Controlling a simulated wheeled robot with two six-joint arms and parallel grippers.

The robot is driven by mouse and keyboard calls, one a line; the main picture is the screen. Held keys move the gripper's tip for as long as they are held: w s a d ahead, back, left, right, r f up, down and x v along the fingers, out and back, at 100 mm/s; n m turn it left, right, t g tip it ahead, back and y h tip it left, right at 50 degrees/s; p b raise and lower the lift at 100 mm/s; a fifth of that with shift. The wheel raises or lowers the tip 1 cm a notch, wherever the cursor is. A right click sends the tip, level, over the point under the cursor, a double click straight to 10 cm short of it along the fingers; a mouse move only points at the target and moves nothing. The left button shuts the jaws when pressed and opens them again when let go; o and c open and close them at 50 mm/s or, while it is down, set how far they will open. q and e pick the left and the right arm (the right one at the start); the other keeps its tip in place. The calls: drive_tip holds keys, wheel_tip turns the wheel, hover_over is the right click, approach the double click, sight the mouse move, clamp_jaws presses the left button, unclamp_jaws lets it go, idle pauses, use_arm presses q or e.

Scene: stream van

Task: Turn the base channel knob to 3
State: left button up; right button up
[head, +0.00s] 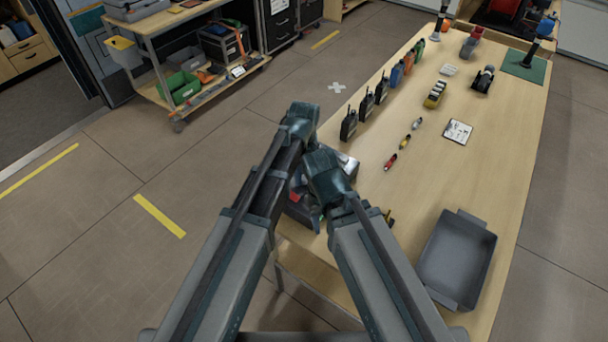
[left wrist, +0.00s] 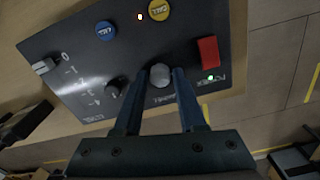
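The base station (left wrist: 130,40) is a dark panel seen close in the left wrist view. It has a light grey faceted knob (left wrist: 161,75), a blue call button (left wrist: 106,30), a yellow call button (left wrist: 158,9) and a red switch (left wrist: 208,51) beside a green light. A second, dark knob (left wrist: 118,87) sits left of the grey one, near printed numbers. My left gripper (left wrist: 160,71) has its fingers apart, one on each side of the grey knob; contact is unclear. In the head view my arms largely cover the station (head: 299,212). My right gripper does not show clearly.
A grey tray (head: 463,232) lies at the bench's near right. Black radios (head: 348,124) stand along the bench's left edge, with small coloured items (head: 391,161) and a white card (head: 457,131) nearby. A cart (head: 180,60) stands back left; the floor between is clear.

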use_arm(q)
clamp_jaws()
drive_tip(key=shift+m, duration=0.4)
drive_tip(key=m, duration=1.1)
drive_tip(key=shift+m, duration=1.9)
